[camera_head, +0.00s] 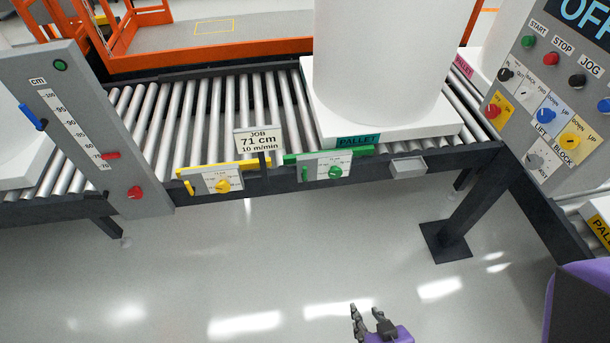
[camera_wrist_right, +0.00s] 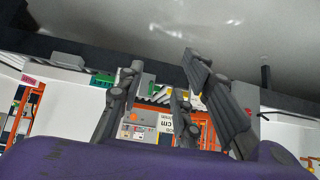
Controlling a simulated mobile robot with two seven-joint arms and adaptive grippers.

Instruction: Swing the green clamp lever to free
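The green clamp lever (camera_head: 305,174) is a short upright green handle at the left end of a long green bar (camera_head: 330,155) on the conveyor's front rail. A white scale plate with a green knob (camera_head: 335,172) sits beside it. My right gripper (camera_head: 370,312) is low in the head view, well in front of the rail and apart from the lever. In the right wrist view its fingers (camera_wrist_right: 165,68) are spread with nothing between them. Small green parts show behind the fingers there, partly hidden. My left gripper is not in view.
A yellow clamp (camera_head: 215,176) and a job sign reading 71 cm (camera_head: 259,142) are left of the green one. A white tank (camera_head: 380,60) stands on a pallet (camera_head: 400,125) behind. A control panel (camera_head: 560,90) is at right. The floor in front is clear.

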